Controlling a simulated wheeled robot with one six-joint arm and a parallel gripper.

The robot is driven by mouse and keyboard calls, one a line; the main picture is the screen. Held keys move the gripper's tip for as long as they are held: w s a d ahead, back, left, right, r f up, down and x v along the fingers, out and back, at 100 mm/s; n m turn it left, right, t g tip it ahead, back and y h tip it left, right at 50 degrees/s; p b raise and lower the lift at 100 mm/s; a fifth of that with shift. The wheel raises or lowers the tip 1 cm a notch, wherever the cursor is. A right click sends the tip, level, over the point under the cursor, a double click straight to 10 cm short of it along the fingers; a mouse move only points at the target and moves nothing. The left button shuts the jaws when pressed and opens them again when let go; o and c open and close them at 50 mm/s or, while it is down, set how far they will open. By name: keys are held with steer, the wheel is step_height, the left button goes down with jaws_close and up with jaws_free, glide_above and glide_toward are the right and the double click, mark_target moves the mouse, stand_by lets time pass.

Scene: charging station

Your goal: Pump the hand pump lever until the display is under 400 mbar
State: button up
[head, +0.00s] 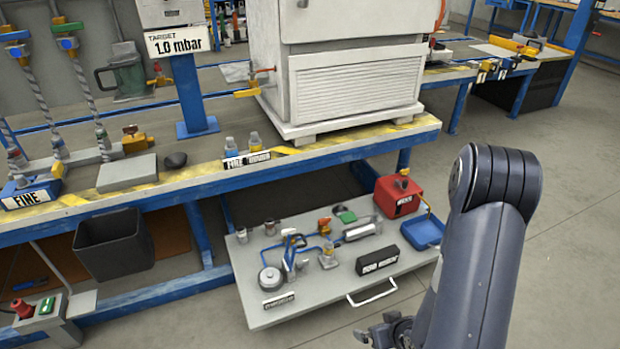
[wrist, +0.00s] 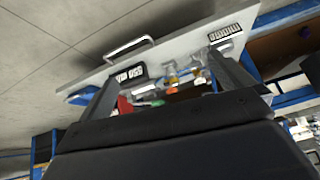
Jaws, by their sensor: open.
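My gripper (wrist: 163,72) shows in the wrist view with its two fingers spread and nothing between them. In the head view it (head: 385,334) is partly cut off at the bottom edge, low and apart from the pull-out tray. A device with blue handles or tubes (head: 293,245) stands on the tray; it may be the hand pump, but I cannot tell which part is a lever. A round grey part (head: 270,279) sits beside it. A black box with white lettering (head: 377,261) lies to the right and also shows in the wrist view (wrist: 128,76); its text is unreadable.
The grey pull-out tray (head: 325,299) has a white front handle (head: 372,294). A red can (head: 398,196) and a blue bin (head: 428,231) stand at its right. The workbench (head: 330,150) overhangs behind, with a sign (head: 177,41) reading "TARGET 1.0 mbar". Floor before the tray is clear.

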steer(key=shift+w+d+t, duration=0.15)
steer(key=shift+w+d, duration=0.05)
steer(key=shift+w, duration=0.4)
steer(key=shift+w+d+t, duration=0.15)
steer(key=shift+w+d, duration=0.05)
steer(key=shift+w, duration=0.4)
